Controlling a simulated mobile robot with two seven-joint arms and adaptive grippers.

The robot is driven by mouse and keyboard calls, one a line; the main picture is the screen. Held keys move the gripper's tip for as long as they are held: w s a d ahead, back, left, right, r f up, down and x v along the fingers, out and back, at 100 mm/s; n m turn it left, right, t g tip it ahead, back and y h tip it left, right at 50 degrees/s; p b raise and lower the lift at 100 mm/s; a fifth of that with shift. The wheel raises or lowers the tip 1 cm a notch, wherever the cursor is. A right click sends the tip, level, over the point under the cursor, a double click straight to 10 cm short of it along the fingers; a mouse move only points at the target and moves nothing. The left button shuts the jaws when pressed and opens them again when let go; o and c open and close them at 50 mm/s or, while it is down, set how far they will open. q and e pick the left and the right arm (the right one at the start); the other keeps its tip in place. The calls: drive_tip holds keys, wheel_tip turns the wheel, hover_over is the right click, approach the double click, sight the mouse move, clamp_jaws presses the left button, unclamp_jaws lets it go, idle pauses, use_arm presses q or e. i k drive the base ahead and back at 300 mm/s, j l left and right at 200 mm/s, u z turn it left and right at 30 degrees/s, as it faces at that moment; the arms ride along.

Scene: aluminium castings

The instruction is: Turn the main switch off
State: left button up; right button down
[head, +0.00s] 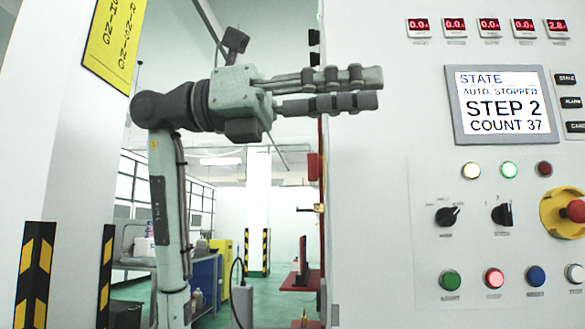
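My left gripper (372,91) is raised in front of the grey control cabinet (375,200), at the upper middle of the head view. Its long jointed fingers point right and lie nearly parallel, one above the other. Nothing shows between them. From this side I cannot tell whether they are open or shut. No switch labelled as the main switch can be made out. The panel has two black rotary knobs, a left one (449,215) and a right one (503,213). A red mushroom button (576,210) on a yellow base is at the right edge. My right gripper is out of view.
A screen (499,104) reads "AUTO. STOPPED, STEP 2, COUNT 37". Red digital displays sit above it. Coloured push buttons, including a green one (450,281) and a red one (493,278), line the lower panel. A striped post (36,275) stands left. Green floor lies behind.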

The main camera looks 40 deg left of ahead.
sight(316, 166)
drive_tip(key=i+j, duration=0.15)
drive_tip(key=j, duration=0.25)
drive_tip(key=i+j, duration=0.2)
drive_tip(key=j, duration=0.15)
drive_tip(key=i+j, duration=0.15)
drive_tip(key=j, duration=0.25)
drive_tip(key=i+j, duration=0.15)
drive_tip(key=j, duration=0.25)
